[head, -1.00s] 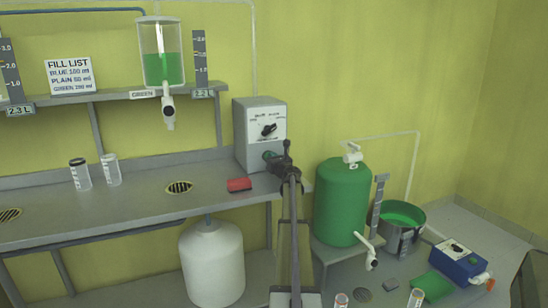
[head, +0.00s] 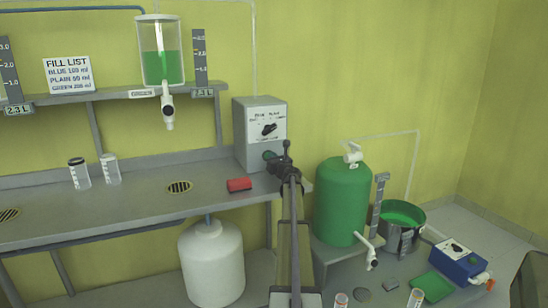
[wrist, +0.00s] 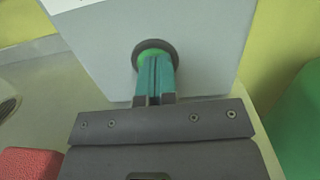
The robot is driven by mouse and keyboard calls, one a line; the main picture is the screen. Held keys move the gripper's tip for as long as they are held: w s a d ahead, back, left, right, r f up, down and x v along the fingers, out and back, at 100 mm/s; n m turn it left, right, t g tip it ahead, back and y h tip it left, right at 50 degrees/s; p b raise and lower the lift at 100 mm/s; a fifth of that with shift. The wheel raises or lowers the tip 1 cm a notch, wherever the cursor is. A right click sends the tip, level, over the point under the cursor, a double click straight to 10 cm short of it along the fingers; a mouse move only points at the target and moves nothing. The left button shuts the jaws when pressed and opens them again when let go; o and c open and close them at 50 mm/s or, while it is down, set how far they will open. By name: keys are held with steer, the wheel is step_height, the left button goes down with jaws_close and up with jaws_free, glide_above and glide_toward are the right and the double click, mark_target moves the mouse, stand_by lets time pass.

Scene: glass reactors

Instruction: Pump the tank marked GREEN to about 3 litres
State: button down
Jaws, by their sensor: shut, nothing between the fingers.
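The tank marked GREEN (head: 161,66) is a clear cylinder on the shelf, a little over half full of green liquid. The grey pump box (head: 260,150) on the bench has a dark selector knob (head: 269,130) and a green button (wrist: 152,56). My gripper (head: 274,158) is shut and empty, its fingertips (wrist: 156,75) at the button. They seem to touch it and partly cover it.
A red block (head: 239,184) lies left of my gripper on the bench. Two clear vials (head: 79,174) stand further left. A large green drum (head: 342,200), a pot of green liquid (head: 402,220) and a blue device (head: 458,261) stand at right.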

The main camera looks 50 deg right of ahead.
steer(key=v, duration=1.3)
steer(key=shift+s+a+r+b, duration=0.15)
steer(key=shift+s+r+b, duration=0.05)
steer(key=shift+s+b, duration=0.2)
stand_by(0.3)
